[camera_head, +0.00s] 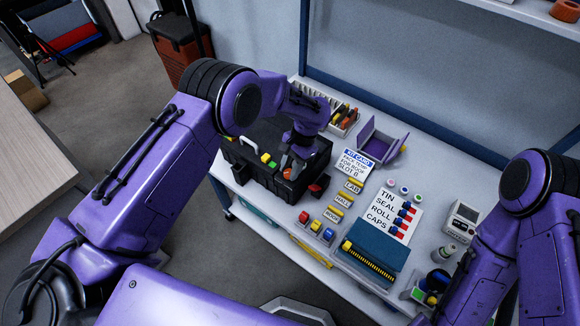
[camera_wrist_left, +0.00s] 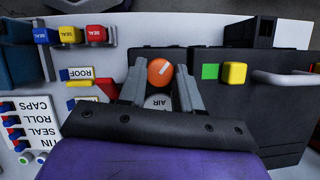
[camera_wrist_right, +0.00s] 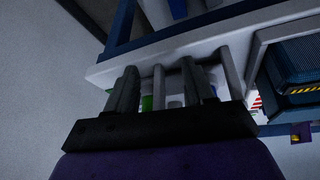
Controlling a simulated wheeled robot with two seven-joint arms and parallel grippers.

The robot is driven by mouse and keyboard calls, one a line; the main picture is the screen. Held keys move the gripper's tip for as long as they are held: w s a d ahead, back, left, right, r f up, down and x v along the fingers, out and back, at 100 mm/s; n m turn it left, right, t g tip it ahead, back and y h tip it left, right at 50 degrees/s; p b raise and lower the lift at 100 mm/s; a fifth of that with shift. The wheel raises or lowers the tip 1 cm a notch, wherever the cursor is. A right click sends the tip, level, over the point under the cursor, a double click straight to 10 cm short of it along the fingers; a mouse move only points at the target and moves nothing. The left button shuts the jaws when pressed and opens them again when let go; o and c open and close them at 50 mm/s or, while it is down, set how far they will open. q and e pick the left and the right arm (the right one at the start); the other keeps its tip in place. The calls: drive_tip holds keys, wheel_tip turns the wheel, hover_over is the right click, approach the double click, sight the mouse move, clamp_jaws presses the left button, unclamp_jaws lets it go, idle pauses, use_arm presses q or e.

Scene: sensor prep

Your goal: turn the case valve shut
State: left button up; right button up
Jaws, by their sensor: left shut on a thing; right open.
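The black case (camera_head: 243,166) stands at the left end of the white bench. Its valve is an orange round knob (camera_wrist_left: 160,72) with a pale mark across its face, beside a round label reading AIR (camera_wrist_left: 158,102). In the head view only a bit of the knob shows (camera_head: 288,173). My left gripper (camera_wrist_left: 160,82) is shut on the knob, a finger on each side. It reaches down onto the case in the head view (camera_head: 290,165). My right gripper (camera_wrist_right: 162,88) is open and looks empty, near the white bench's edge in the right wrist view.
A green square (camera_wrist_left: 210,71) and a yellow block (camera_wrist_left: 234,73) sit on the case near its handle (camera_wrist_left: 285,78). Label cards (camera_head: 355,162), a purple open box (camera_head: 380,143), a teal case (camera_head: 375,250) and a white meter (camera_head: 463,217) occupy the bench.

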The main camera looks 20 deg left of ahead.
use_arm(q)
drive_tip(key=shift+d+m+t+y, duration=0.1)
drive_tip(key=shift+m+t+y, duration=0.3)
drive_tip(key=shift+m, duration=0.8)
drive_tip(key=o, duration=1)
drive_tip(key=shift+o, duration=0.2)
drive_tip(key=b+v, duration=0.1)
drive_tip(key=v, duration=0.9)
drive_tip(key=shift+d+r, duration=0.15)
drive_tip(key=shift+r, duration=0.1)
drive_tip(key=shift+w, duration=0.1)
